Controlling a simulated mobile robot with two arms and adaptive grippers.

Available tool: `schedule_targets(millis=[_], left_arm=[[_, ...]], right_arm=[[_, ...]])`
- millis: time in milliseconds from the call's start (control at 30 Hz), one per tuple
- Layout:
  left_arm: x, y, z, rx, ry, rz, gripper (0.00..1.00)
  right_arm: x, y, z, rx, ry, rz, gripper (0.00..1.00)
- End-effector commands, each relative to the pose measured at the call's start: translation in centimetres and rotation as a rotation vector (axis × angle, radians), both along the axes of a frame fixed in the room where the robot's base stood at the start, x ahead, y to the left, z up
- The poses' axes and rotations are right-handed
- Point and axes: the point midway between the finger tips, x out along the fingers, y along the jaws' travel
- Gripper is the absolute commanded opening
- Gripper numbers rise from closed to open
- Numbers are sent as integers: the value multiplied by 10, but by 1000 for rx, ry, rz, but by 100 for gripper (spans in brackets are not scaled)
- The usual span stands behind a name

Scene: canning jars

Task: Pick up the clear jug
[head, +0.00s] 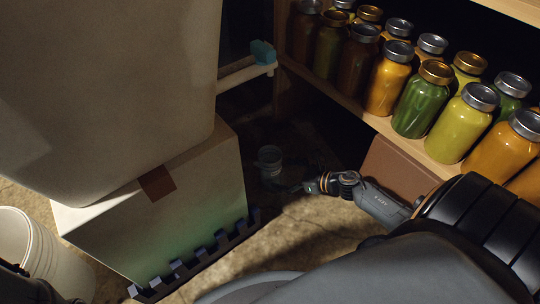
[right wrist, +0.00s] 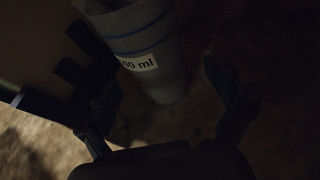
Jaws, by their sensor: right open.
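The clear jug (head: 269,158) stands on the dark floor in the gap between the white box and the shelf. It looks small and dim in the head view. My right gripper (head: 298,187) is low and close to it, just right of and below it in the picture. In the right wrist view the jug (right wrist: 152,62) shows blue lines and a label ending in "ml", and its top is cut off. The open fingers of the gripper (right wrist: 158,100) are on either side of it in the picture; I cannot tell if they touch it. My left gripper is not seen.
A white box (head: 165,225) with a large pale container (head: 110,80) on it stands left of the jug. A dark toothed strip (head: 200,258) runs along its foot. The shelf (head: 345,98) with several jars is right. A white bucket (head: 45,250) is lower left.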

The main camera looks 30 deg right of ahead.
Motion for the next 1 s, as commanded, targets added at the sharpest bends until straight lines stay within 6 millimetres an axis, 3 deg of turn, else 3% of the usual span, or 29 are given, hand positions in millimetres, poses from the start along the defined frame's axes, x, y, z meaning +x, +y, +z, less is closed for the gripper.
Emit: schedule_targets(millis=[333, 633, 1000], left_arm=[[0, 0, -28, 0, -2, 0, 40], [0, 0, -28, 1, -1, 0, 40], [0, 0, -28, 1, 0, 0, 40]], right_arm=[[38, 25, -13, 0, -2, 3, 93], [42, 27, -13, 1, -1, 1, 93], [43, 27, -12, 2, -3, 1, 22]])
